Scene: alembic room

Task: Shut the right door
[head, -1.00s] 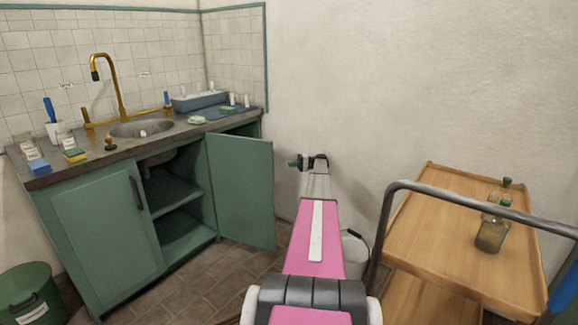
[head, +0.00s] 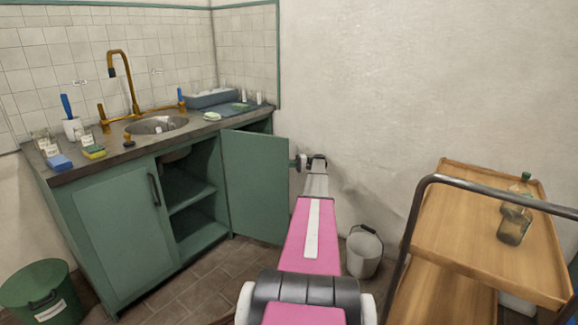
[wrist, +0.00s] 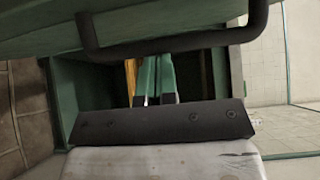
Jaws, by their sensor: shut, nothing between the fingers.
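The right door (head: 256,185) of the green sink cabinet stands wide open in the head view, its inner face showing. My gripper (head: 298,162) is just right of its free edge, at about the height of the door's upper part. In the wrist view my gripper's green fingers (wrist: 158,70) are together, with nothing between them. The dark handle (wrist: 165,45) on the door's outer face crosses just above the fingertips. I cannot tell whether they touch it. The handle is hidden in the head view.
The left door (head: 117,228) is shut. The cabinet's open right half shows a shelf (head: 186,193). A white bucket (head: 364,252) stands on the floor by the wall. A wooden trolley (head: 455,220) with a bottle (head: 514,226) is at the right. A green bin (head: 38,290) is at the left.

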